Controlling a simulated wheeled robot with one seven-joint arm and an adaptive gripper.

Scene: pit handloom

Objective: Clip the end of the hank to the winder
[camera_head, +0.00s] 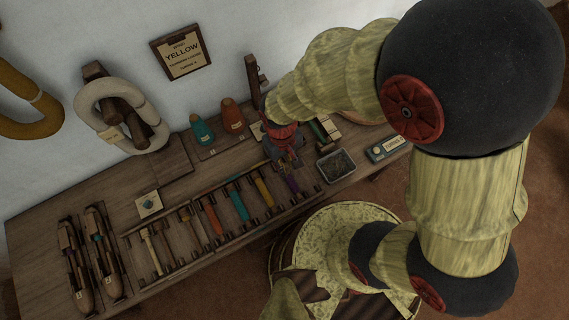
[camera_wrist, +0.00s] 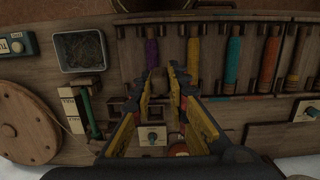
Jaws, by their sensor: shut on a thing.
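My gripper (camera_head: 284,150) is over the back of the bench. In the wrist view my gripper (camera_wrist: 164,76) is closed on a small brownish thing (camera_wrist: 157,83), mostly hidden by the fingers; I cannot tell whether it is a hank end. A mustard hank (camera_head: 24,96) hangs on the wall at far left, and a white hank (camera_head: 88,101) hangs on a wooden peg beside it. A round wooden wheel (camera_wrist: 21,124), perhaps part of the winder, lies left in the wrist view. A TURNS counter (camera_head: 383,149) stands at the bench's right end.
A rack (camera_head: 157,262) holds several coloured bobbins along the front edge. A dark-filled metal tray (camera_head: 336,166) is right of it. Teal (camera_head: 202,131) and orange (camera_head: 233,116) cones stand behind. Two shuttles (camera_head: 103,258) lie at left. A sign (camera_head: 182,53) reads YELLOW.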

